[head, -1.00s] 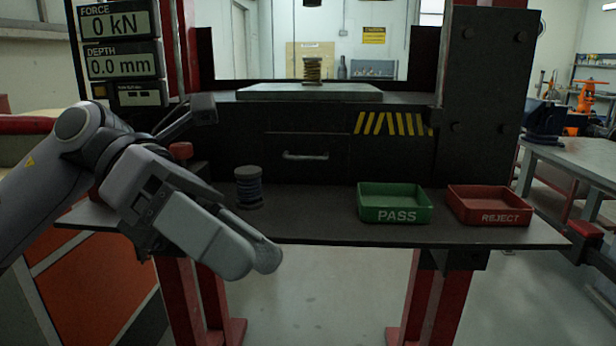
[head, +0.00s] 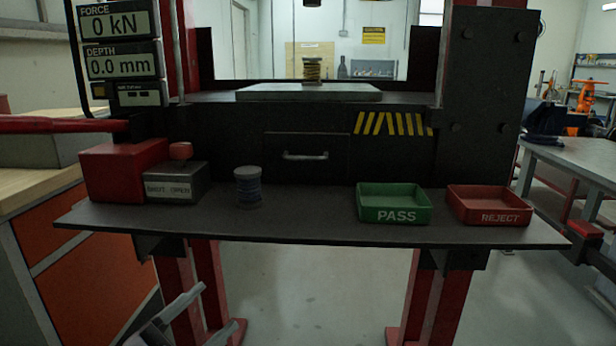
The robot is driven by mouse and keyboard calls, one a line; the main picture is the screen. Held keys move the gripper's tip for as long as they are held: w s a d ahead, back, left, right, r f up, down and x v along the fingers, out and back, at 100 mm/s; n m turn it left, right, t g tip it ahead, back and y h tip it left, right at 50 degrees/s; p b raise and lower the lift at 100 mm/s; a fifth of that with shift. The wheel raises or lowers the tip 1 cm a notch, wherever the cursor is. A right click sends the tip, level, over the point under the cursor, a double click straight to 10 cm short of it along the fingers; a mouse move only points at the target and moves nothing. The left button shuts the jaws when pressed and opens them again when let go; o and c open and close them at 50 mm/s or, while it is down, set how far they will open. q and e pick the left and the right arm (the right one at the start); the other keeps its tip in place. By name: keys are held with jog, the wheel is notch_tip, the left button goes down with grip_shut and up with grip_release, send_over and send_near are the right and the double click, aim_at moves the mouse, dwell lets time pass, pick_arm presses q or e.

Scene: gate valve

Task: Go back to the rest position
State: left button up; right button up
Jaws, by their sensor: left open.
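My left gripper (head: 217,306) is low at the bottom left of the head view, below the front edge of the press shelf (head: 310,228). Only its finger ends show; the rest is cut off by the frame's lower edge. The fingers are apart, with nothing seen between them. They are clear of the shelf and of everything on it. My right gripper is not in view.
A brass-coloured spring (head: 312,70) stands on the press plate (head: 310,92).

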pick_arm(q)
jog(key=s+a+f+n+g+y, duration=0.1)
jog(key=s+a+f+n+y, duration=0.25)
jog(key=f, duration=0.55)
jog(key=s+a+f+n+g+y, duration=0.1)
jog(key=s+a+f+n+y, duration=0.3)
jog(key=f, duration=0.5)
jog(key=s+a+f+n+g+y, duration=0.4)
jog(key=s+a+f+g+y, duration=0.1)
jog(key=s+f, duration=0.5)
jog(key=d+n+t, duration=0.1)
jog(key=d+n, duration=0.4)
jog(key=d, duration=0.3)
notch_tip(320, 180, up, 12)
jog(key=p, duration=1.4)
jog(key=shift+a+r+p, duration=0.25)
jog(key=shift+a+p, duration=0.1)
jog(key=shift+p, duration=0.05)
